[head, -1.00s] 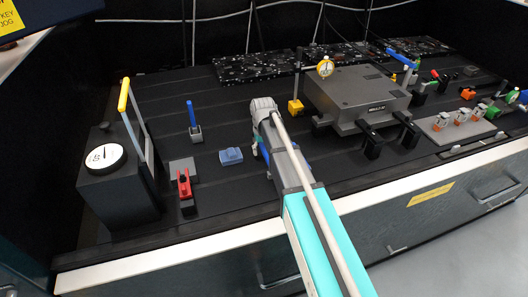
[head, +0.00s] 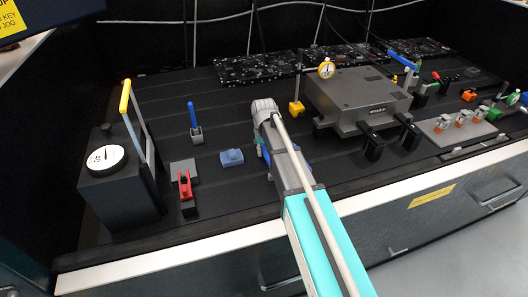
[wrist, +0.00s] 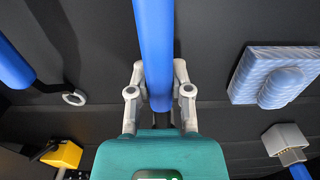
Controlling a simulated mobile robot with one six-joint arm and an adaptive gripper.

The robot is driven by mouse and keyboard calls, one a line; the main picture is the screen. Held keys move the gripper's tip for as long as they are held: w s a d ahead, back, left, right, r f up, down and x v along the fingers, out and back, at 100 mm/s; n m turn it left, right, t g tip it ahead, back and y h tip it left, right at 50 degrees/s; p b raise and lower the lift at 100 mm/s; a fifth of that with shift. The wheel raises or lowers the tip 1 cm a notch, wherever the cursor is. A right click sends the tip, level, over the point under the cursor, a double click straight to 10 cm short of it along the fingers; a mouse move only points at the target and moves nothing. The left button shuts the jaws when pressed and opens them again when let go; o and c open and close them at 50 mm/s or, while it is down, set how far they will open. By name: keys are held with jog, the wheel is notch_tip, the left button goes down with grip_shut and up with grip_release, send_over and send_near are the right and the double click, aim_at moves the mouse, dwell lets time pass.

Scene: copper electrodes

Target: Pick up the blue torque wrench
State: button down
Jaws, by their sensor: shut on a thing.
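My gripper (wrist: 160,85) is shut on a long blue bar, the handle of the blue torque wrench (wrist: 154,38). One finger presses on each side of it in the wrist view. In the head view my gripper (head: 264,112) is low over the middle of the dark bench, and my arm hides most of the wrench. I cannot tell whether the wrench touches the bench.
A second blue bar (wrist: 14,66) with a metal ring lies to the left in the wrist view. A ribbed blue block (head: 231,157), a blue-handled grey stand (head: 195,132) and a red clamp (head: 186,188) stand left of my arm. A grey machine (head: 358,97) is close on the right.

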aim_at(267, 157)
jog(key=shift+r+p, duration=1.2)
jog(key=shift+r, duration=0.15)
jog(key=s+r+p, duration=0.1)
jog(key=r+p, duration=0.1)
jog(key=s+r+p, duration=0.4)
jog(key=shift+d+r+p, duration=0.25)
jog(key=shift+d+p, duration=0.05)
jog(key=shift+d, duration=0.1)
jog(key=s+d+r+p, duration=0.1)
jog(key=s+r+p, duration=0.2)
jog(key=s, duration=0.6)
jog(key=shift+r+p, duration=0.35)
jog(key=shift+r, duration=0.05)
jog(key=shift+d, duration=0.15)
jog(key=c, duration=1.2)
grip_release()
jog(key=shift+c, duration=0.2)
grip_shut()
